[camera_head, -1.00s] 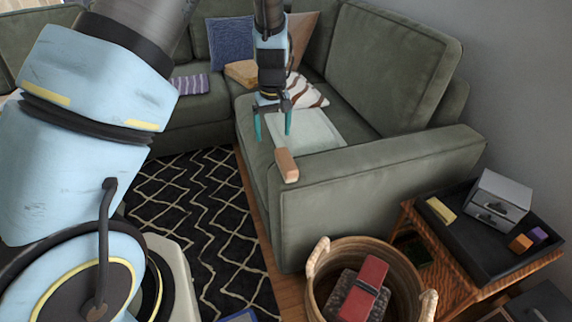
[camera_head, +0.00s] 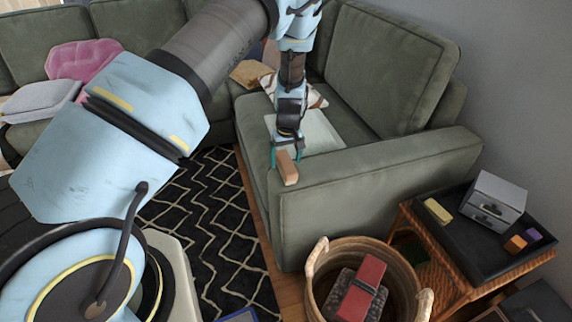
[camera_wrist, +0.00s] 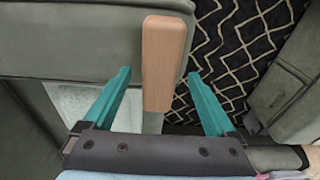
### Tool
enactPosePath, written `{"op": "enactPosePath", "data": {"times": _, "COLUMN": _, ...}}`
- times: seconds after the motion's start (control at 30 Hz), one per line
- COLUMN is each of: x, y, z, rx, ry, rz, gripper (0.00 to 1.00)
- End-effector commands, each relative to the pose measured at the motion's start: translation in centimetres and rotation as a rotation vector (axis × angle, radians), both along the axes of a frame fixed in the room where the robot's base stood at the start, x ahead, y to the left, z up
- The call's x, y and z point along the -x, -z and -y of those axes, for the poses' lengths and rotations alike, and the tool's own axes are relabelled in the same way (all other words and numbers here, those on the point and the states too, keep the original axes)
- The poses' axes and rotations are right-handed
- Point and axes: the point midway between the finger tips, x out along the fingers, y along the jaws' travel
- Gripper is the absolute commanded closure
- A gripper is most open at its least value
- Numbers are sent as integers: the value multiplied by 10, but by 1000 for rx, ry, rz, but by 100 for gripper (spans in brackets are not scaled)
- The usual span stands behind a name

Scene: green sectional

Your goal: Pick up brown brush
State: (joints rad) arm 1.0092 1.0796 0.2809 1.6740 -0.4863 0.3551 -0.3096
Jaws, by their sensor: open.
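The brown brush (camera_head: 287,168) rests on the front end of the green sofa's right arm section, near its left edge. In the wrist view the brush (camera_wrist: 163,62) is a long tan block with a paler narrow part below it, lying between the lines of my two teal fingers. My gripper (camera_head: 286,157) is above the brush at its far end. It is open, and in the wrist view its fingertips (camera_wrist: 159,73) are on either side of the brush with gaps, not touching it.
The sofa arm (camera_head: 380,160) runs right of the brush. A pale flat item (camera_head: 318,134) lies on the seat behind. A wicker basket (camera_head: 318,262) with a red item (camera_head: 362,287) stands in front. A side table with a black tray (camera_head: 470,252) is at right.

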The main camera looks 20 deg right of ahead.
Motion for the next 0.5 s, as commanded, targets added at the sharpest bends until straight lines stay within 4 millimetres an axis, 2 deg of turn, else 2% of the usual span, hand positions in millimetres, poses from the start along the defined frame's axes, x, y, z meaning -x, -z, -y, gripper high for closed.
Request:
{"op": "enactPosePath", "data": {"times": 0.17, "x": -2, "y": 14, "z": 1, "rx": 1, "ry": -1, "rz": 1, "gripper": 9}}
{"op": "enactPosePath", "data": {"times": 0.4, "x": -2, "y": 16, "z": 1, "rx": 2, "ry": -1, "rz": 1, "gripper": 9}}
{"op": "enactPosePath", "data": {"times": 0.5, "x": -2, "y": 16, "z": 1, "rx": 1, "ry": -1, "rz": 1, "gripper": 20}}
